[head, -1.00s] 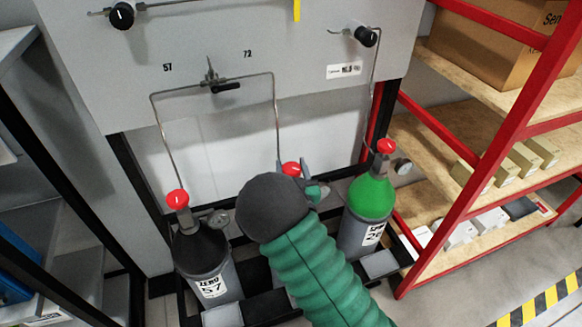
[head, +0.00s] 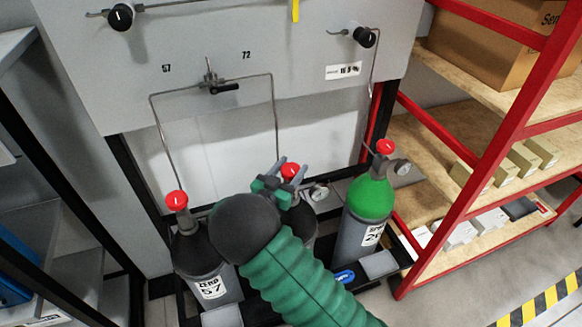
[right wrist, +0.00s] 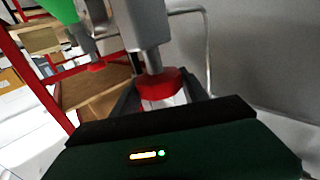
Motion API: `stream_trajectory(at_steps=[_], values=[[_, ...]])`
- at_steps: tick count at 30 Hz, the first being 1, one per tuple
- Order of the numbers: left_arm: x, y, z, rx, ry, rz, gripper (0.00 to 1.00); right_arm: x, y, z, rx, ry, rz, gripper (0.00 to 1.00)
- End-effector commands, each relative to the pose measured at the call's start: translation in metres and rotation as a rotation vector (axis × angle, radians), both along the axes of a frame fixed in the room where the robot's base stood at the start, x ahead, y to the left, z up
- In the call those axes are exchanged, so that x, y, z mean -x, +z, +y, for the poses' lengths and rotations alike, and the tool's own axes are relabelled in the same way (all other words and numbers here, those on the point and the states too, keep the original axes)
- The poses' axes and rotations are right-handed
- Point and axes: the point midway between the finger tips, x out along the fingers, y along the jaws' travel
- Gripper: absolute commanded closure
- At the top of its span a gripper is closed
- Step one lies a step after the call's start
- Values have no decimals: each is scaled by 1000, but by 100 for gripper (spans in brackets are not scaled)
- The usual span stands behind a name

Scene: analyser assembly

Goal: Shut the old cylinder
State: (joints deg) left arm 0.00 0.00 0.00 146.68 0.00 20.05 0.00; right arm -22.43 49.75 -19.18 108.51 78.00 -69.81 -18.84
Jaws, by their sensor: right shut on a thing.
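Three gas cylinders with red valve knobs stand in a row below a grey panel. The left cylinder (head: 208,262) is dark, with a label reading 57. The middle cylinder (head: 304,224) is dark and mostly hidden behind my right arm. The right cylinder (head: 370,205) has a green shoulder. My right gripper (head: 284,174) is shut on the middle cylinder's red knob (head: 290,171). In the right wrist view this knob (right wrist: 160,88) sits between the fingers. The left cylinder's knob (head: 176,198) is free. Nothing visible marks which cylinder is old. My left gripper is out of view.
The grey panel (head: 260,40) carries thin pipes, a small valve (head: 222,87) and the numbers 57 and 72. A gauge (head: 318,191) sits right of the middle knob. A red-framed shelf (head: 500,150) with boxes stands at the right. A dark rack is at the left.

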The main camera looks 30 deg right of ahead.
Motion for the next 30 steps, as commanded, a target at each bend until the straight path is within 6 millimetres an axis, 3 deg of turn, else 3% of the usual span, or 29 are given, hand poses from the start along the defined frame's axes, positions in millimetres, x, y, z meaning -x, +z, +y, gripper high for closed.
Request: stream_trajectory(at_steps=[9, 25, 26, 30], values=[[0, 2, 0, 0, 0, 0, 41, -1, 0, 1, 0, -127, 0, 89], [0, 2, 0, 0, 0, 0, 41, -1, 1, 0, 2, -153, -1, 89], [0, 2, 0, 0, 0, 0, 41, -1, 1, 0, 2, -152, -1, 46], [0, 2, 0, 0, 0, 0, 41, 0, 1, 0, 2, -153, -1, 27]])
